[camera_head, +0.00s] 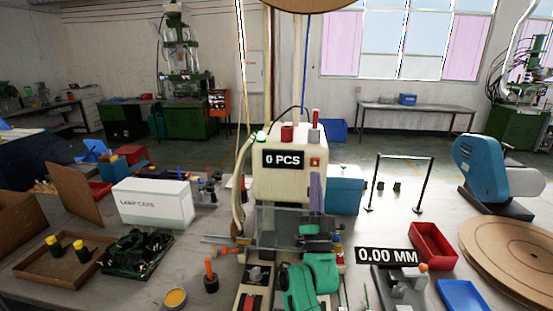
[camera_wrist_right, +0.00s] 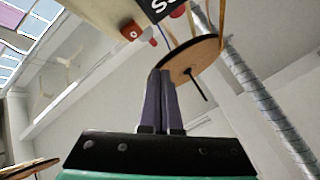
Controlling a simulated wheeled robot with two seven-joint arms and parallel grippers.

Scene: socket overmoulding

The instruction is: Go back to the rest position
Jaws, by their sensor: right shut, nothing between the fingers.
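My right gripper (camera_head: 316,176) points upward in front of the cream machine (camera_head: 262,185) with the "0 PCS" display. Its green arm comes up from the bottom centre. In the right wrist view its two dark purple fingers (camera_wrist_right: 162,73) lie together with nothing between them. They point up toward a round brown disc (camera_wrist_right: 193,58), and I cannot tell how far off it is. My left gripper is not in view.
A red bin (camera_head: 432,245), a blue bin (camera_head: 464,296) and a large cardboard reel (camera_head: 515,255) are on the right. A gauge labelled "0.00 MM" (camera_head: 388,257) stands near the arm.

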